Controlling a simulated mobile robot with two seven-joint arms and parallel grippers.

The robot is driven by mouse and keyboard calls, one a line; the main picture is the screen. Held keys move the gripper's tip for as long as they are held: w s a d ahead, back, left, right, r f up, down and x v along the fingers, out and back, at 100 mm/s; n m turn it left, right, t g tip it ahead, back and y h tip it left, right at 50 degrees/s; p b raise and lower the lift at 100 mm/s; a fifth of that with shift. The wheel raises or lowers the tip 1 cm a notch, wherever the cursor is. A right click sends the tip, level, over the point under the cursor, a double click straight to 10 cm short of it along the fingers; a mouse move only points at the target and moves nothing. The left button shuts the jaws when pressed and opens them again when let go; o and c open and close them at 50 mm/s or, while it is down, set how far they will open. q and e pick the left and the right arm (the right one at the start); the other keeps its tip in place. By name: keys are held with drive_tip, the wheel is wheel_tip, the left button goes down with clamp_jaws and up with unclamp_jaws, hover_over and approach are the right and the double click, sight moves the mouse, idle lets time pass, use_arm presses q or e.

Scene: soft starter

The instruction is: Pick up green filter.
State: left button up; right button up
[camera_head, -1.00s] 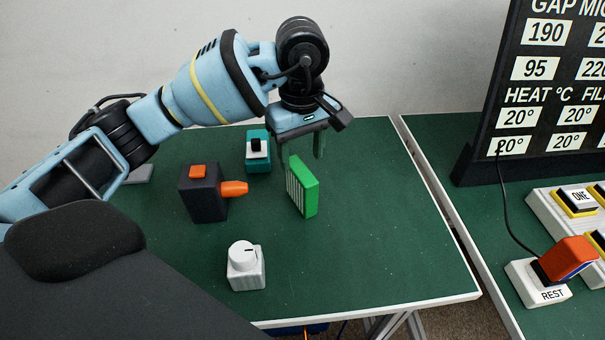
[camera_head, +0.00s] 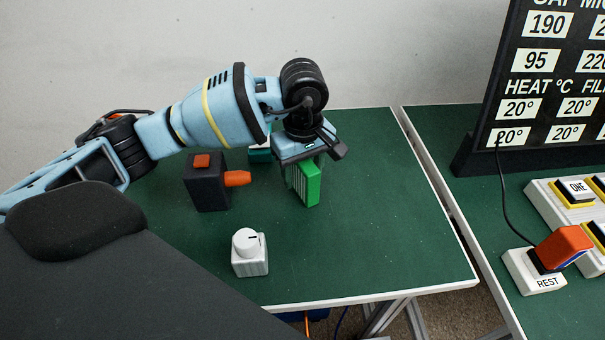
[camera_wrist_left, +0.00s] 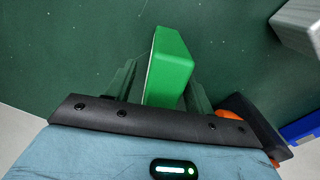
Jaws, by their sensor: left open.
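The green filter (camera_head: 308,186) stands upright on the green table, a thin block with a pale ribbed face on its left side. My left gripper (camera_head: 305,168) is directly above it and lowered around its upper part, partly hiding its top. In the left wrist view the filter (camera_wrist_left: 170,62) sits between the two open fingers (camera_wrist_left: 158,85), one on each side. A gap shows on the left; whether the right finger touches it I cannot tell. My right gripper is not in view.
A dark box with an orange knob (camera_head: 206,182) stands left of the filter. A teal device (camera_head: 260,154) is behind, partly hidden by my arm. A white dial (camera_head: 249,252) stands in front. A second table at right holds a REST switch (camera_head: 535,272) and a sign board (camera_head: 545,80).

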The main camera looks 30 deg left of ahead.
use_arm(q)
drive_tip(key=shift+f, duration=0.25)
clamp_jaws()
wheel_tip(320, 180, up, 10)
drive_tip(key=shift+r, duration=0.1)
idle(0.6)
